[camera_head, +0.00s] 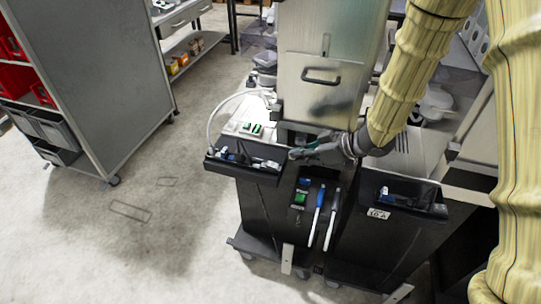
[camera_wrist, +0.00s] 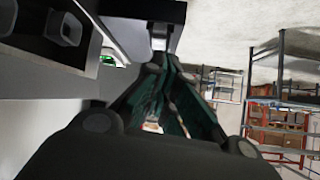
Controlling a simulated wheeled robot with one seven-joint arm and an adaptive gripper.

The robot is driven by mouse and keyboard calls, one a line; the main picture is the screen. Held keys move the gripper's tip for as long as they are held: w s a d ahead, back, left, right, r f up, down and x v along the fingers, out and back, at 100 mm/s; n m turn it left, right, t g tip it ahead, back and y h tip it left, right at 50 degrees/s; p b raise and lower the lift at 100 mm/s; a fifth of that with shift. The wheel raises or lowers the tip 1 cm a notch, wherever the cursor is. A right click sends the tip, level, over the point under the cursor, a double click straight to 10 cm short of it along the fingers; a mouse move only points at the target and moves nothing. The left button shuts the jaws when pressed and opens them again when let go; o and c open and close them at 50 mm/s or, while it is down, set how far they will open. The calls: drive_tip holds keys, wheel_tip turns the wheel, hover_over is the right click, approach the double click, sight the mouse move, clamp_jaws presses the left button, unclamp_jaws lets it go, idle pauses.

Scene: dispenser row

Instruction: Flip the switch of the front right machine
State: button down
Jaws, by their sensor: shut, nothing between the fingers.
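Two dark machines stand side by side in the head view: one on the left with a black front tray (camera_head: 225,164), one on the right with a black front tray (camera_head: 431,208) and a white label (camera_head: 378,214). I cannot tell which one is the front right machine. My gripper (camera_head: 293,154) is shut and empty, pointing left at the right end of the left machine's tray; contact cannot be told. In the wrist view my gripper (camera_wrist: 168,62) has its fingers together. A small green-lit part (camera_wrist: 108,59) shows left of them. No switch can be made out clearly.
A metal cabinet (camera_head: 322,55) with a dark handle rises behind the left machine. A grey wheeled shelf (camera_head: 105,80) stands left, with open floor between. Racks (camera_wrist: 280,115) show in the wrist view.

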wheel_tip(320, 180, up, 6)
drive_tip(key=n+g, duration=0.1)
drive_tip(key=n, duration=0.1)
drive_tip(key=shift+w+a+r+n+y, duration=0.2)
drive_tip(key=shift+w+n+y, duration=0.1)
drive_tip(key=shift+w, duration=0.1)
drive_tip(key=shift+a, duration=0.1)
drive_tip(key=p, duration=0.3)
hover_over(270, 165)
drive_tip(key=f, duration=0.6)
drive_tip(key=shift+s+d, duration=0.15)
drive_tip(key=shift+d, duration=0.1)
drive_tip(key=shift+a+f, duration=0.15)
drive_tip(key=shift+f, duration=0.6)
drive_tip(key=shift+a+f+p, duration=0.1)
drive_tip(key=shift+f+p, duration=0.5)
drive_tip(key=shift+f, duration=0.6)
